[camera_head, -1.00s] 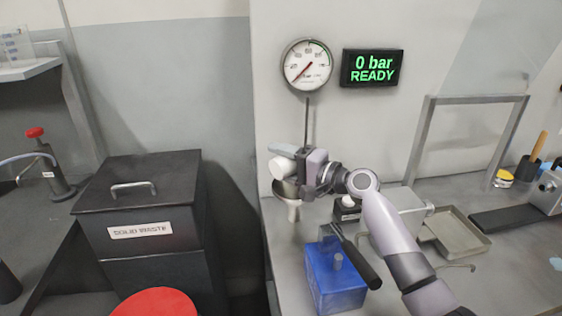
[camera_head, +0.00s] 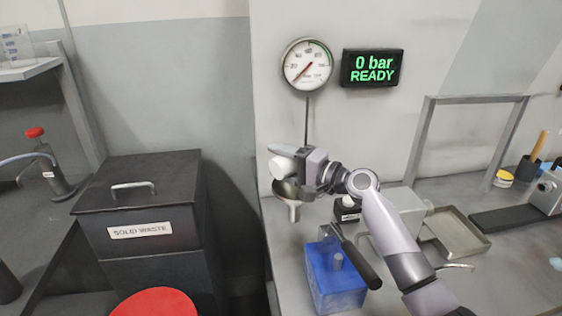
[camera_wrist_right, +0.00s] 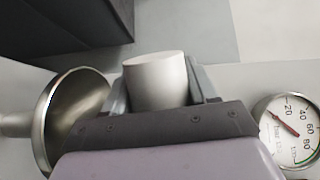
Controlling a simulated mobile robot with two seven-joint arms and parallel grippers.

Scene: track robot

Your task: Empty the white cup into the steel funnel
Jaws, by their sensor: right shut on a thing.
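The white cup (camera_head: 281,168) is held by my right gripper (camera_head: 294,163), which is shut on it. In the right wrist view the cup (camera_wrist_right: 157,80) sits between the two fingers; its inside is not visible. In the head view the cup is tipped on its side, above the steel funnel (camera_head: 291,196). The funnel (camera_wrist_right: 72,112) shows in the wrist view as a wide metal cone beside the gripper. I cannot tell whether anything is coming out of the cup. My left gripper is not in view.
A blue box (camera_head: 335,283) with a black-handled lever (camera_head: 360,262) stands in front of the funnel. A metal tray (camera_head: 455,236) lies to the right. A pressure gauge (camera_head: 307,64) and a display reading "0 bar READY" (camera_head: 372,67) are on the wall. A solid waste bin (camera_head: 140,215) stands left.

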